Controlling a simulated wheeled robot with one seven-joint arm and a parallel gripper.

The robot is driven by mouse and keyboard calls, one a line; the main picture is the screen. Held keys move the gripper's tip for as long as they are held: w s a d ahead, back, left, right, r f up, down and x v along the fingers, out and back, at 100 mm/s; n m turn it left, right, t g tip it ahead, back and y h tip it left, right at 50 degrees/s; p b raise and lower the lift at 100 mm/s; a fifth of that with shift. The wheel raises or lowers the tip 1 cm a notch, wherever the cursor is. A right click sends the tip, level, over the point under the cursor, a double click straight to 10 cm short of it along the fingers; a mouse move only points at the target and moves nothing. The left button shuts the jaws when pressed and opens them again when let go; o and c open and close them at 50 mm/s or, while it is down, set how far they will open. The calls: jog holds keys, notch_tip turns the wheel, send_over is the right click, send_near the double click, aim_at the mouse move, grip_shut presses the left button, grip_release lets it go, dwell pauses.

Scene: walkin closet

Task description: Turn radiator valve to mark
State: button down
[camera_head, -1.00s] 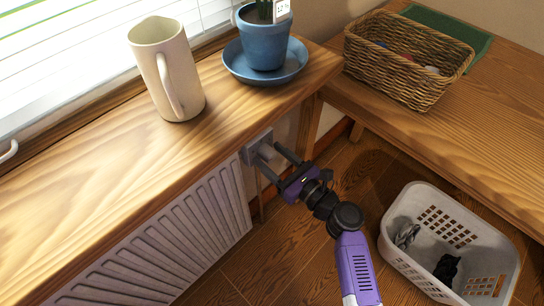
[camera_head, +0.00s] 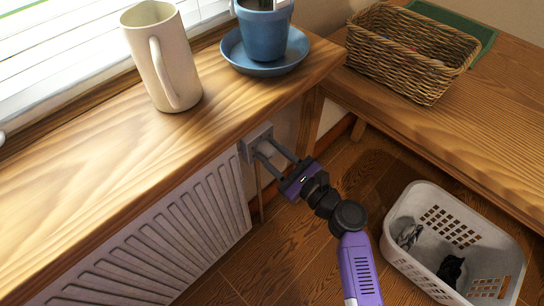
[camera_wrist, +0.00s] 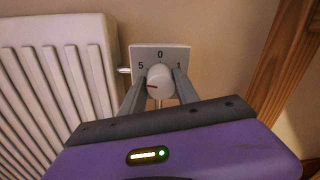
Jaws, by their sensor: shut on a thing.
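The radiator valve is a round white knob (camera_wrist: 160,82) in front of a square pale plate (camera_wrist: 174,54) in the wrist view. The plate shows the numbers 5, 0 and 1, with 0 at the top. A short red line on the knob points left, below the 5. My gripper (camera_wrist: 159,77) is shut on the knob, one finger on each side. In the head view my gripper (camera_head: 270,149) reaches the valve plate (camera_head: 256,137) beside the radiator's right end; the knob's face is hidden there.
The ribbed radiator (camera_head: 165,240) stands below a wooden sill (camera_head: 100,150). A cream mug (camera_head: 155,60) and a blue pot (camera_head: 262,38) on a saucer (camera_head: 240,62) stand on the sill. A wicker basket (camera_head: 410,60) sits on the right bench. A white laundry basket (camera_head: 415,265) stands on the floor.

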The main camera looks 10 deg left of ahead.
jog(key=n+b, duration=0.1)
jog(key=n, duration=0.1)
jog(key=n+b, duration=0.3)
jog(key=shift+f+n, duration=0.3)
jog(key=shift+n, duration=0.1)
jog(key=n+b, duration=0.5)
jog(key=shift+f+n, duration=0.1)
jog(key=shift+n, duration=0.2)
jog(key=n+b, duration=0.4)
jog(key=n, duration=0.1)
jog(key=shift+n+b, duration=0.3)
jog(key=shift+n+g+y+b, duration=0.3)
jog(key=shift+n+b, duration=1.1)
jog(key=shift+n, duration=0.5)
jog(key=shift+r, duration=0.2)
jog(key=c, duration=0.9)
grip_release()
